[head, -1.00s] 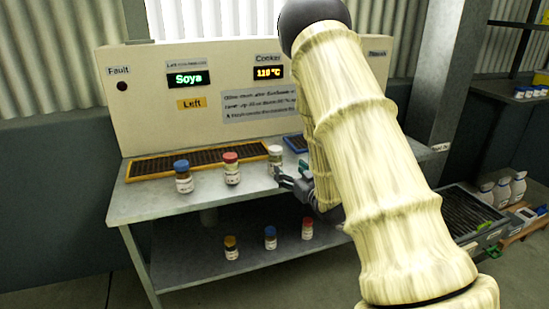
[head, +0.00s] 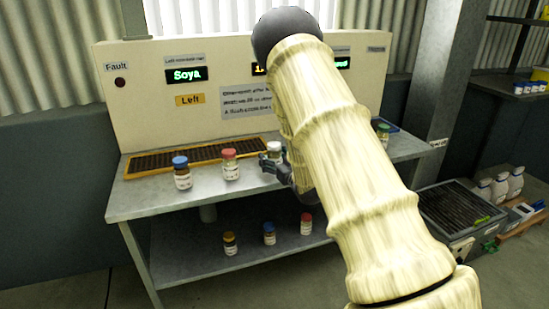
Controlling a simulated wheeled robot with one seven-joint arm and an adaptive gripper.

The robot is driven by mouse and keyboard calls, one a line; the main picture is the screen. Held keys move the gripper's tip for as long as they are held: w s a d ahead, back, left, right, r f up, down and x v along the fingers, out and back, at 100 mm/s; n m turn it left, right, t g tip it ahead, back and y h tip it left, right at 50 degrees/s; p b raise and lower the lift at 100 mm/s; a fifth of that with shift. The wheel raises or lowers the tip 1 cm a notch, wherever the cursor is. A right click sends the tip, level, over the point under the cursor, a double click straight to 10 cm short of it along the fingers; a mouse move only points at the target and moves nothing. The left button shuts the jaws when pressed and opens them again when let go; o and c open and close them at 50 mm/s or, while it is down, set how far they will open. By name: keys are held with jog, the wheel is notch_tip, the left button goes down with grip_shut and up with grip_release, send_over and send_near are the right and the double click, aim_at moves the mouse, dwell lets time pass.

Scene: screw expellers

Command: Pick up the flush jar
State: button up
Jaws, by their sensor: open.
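A white-lidded jar (head: 274,147) stands upright on the bench, third from the left in the row. My gripper (head: 274,166) is open at this jar and hides its lower part; I cannot tell whether the fingers touch it. A blue-lidded jar (head: 182,176) and a red-lidded jar (head: 230,168) stand to the left. A green-lidded jar (head: 383,132) stands at the right, just beyond my arm. The jar labels are too small to read, so I cannot tell which is the flush jar.
The grey bench (head: 150,204) has a brown grated tray (head: 160,161) behind the jars. A lower shelf (head: 185,265) holds yellow-, blue- and red-lidded jars. The panel (head: 135,115) shows "Soya" and "Left". White bottles (head: 500,185) stand at the far right.

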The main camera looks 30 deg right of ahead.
jog(key=c, duration=1.3)
